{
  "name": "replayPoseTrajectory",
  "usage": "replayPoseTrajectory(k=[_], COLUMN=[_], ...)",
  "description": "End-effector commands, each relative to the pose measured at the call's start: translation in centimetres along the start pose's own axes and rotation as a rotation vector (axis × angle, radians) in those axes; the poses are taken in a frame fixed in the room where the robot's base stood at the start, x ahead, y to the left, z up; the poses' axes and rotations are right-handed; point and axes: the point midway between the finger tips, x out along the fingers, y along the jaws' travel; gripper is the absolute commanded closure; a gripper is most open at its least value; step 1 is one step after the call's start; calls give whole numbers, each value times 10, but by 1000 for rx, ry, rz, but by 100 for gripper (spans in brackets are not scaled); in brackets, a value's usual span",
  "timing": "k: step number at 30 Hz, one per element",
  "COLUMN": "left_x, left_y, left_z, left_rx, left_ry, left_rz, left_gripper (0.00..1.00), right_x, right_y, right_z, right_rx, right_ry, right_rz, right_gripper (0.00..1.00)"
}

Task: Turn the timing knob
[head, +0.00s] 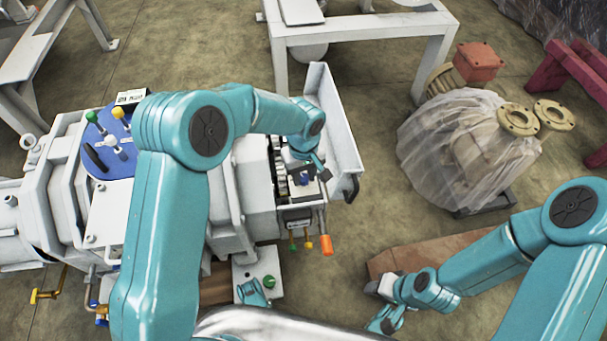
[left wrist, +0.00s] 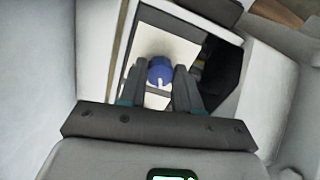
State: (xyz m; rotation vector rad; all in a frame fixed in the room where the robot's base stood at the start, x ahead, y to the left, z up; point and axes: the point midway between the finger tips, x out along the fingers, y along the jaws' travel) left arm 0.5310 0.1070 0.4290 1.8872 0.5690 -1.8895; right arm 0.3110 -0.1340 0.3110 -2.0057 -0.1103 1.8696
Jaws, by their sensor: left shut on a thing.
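The timing knob is a small blue knob with a white mark (left wrist: 160,70). It sits on a pale panel inside a recess of the machine, seen in the left wrist view. My left gripper (left wrist: 172,78) is shut on the knob, with one dark finger on each side of it. In the head view my left gripper (head: 312,168) reaches down into the open right end of the white machine (head: 258,185), and its fingers partly hide the knob. My right gripper (head: 382,305) hangs empty at the lower right, away from the machine; its jaw opening is unclear.
A raised white side panel (head: 332,118) stands close to my left gripper. An orange handle (head: 326,245) juts out below it. A blue disc with coloured knobs (head: 108,150) is at the machine's left.

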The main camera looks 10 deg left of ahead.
Motion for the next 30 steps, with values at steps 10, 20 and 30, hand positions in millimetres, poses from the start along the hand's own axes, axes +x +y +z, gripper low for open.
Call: replayPoseTrajectory(k=[10,20,30], left_x=[-1,-1,0], left_y=[0,0,0], left_z=[-1,-2,-1], left_rx=[-72,-74,-73], left_ry=[4,4,2], left_rz=[1,2,1], left_gripper=[98,98,42], right_x=[3,2,2], right_y=[1,1,1], right_z=[-2,-2,-2], right_rx=[-2,-2,-2], right_ry=[7,7,7], right_rz=[0,0,0], right_gripper=[62,62,62])
